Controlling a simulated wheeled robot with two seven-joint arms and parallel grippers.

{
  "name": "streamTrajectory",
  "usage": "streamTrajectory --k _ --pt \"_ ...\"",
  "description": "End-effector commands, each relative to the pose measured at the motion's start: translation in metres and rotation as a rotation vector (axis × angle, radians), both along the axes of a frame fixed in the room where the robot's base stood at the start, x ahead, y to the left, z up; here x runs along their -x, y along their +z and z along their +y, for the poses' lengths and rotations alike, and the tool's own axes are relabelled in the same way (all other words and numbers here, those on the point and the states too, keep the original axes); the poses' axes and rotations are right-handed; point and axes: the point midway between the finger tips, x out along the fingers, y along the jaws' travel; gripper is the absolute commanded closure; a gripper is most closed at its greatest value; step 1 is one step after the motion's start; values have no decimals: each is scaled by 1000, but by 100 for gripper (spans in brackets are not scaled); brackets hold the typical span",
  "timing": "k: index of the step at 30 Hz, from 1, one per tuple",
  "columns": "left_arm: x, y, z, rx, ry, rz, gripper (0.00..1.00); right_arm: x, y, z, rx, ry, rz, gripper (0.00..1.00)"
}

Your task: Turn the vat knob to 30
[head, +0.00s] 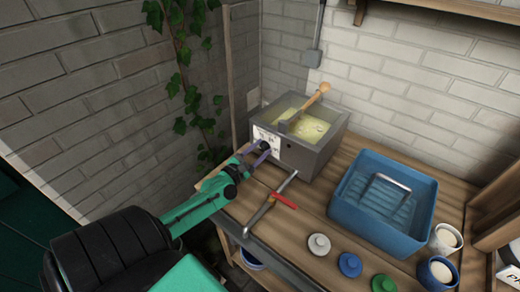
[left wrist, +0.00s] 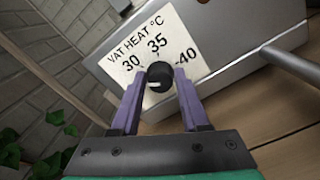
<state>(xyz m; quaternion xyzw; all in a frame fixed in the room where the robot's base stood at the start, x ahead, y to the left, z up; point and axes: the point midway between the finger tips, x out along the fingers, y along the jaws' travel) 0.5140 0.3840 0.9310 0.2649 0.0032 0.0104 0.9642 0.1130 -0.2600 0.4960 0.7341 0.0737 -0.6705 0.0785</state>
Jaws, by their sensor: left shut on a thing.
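The vat (head: 318,150) is a grey metal box of pale yellow liquid on the wooden bench, with a wooden spoon (head: 308,104) in it. Its white dial plate (left wrist: 155,38) reads VAT HEAT °C with 30, 35 and 40. The black vat knob (left wrist: 159,74) sits below the numbers. A small white mark shows on its lower left; the exact setting is hard to tell. My left gripper (left wrist: 158,88) has its purple fingers shut on the knob, one on each side. In the head view the left gripper (head: 262,148) is at the vat's front; the knob is hidden there. My right gripper is not in view.
A blue tub (head: 345,214) stands to the right. White (head: 319,245), blue (head: 350,265) and green (head: 383,284) lids lie near the front edge. Cups (head: 437,272) stand at the right. Brick walls close the back and left.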

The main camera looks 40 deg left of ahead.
Motion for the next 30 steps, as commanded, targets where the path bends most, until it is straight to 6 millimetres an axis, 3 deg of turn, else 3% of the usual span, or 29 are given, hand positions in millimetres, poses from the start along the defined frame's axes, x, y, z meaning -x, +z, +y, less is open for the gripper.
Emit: streamTrajectory --k 15,30 --pt "0 0 -1 -404 0 7 100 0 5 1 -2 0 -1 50" --pt "0 -1 -2 -513 0 10 100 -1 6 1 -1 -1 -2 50"
